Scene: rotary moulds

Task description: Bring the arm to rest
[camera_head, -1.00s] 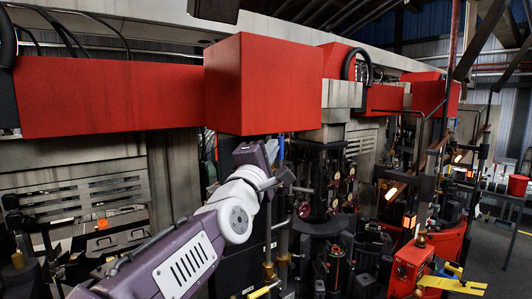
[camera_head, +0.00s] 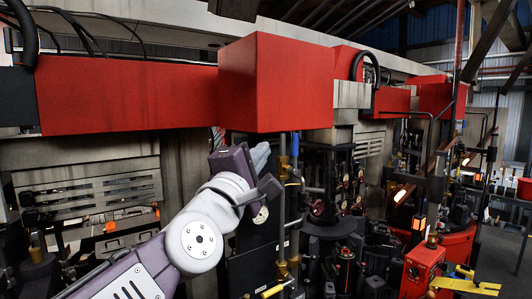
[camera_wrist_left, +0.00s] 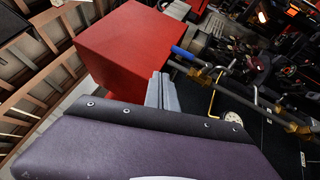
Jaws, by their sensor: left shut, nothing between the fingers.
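My left arm (camera_head: 195,243), purple and white, comes in from the lower left of the head view and is bent at its white joint. Its purple wrist points up, below the large red box (camera_head: 275,85). My left gripper (camera_head: 260,156) is shut and empty, its grey fingers together. In the left wrist view the shut fingers (camera_wrist_left: 161,92) stick up past the purple housing, with the red box (camera_wrist_left: 120,45) behind them to the left. My right gripper is not in view.
A vertical rod (camera_head: 282,200) with brass fittings stands just right of the wrist. Dark machine parts (camera_head: 325,200) crowd the middle. A red control box (camera_head: 420,265) and a yellow part (camera_head: 465,285) stand at the lower right. Grey floor (camera_head: 500,255) shows at the far right.

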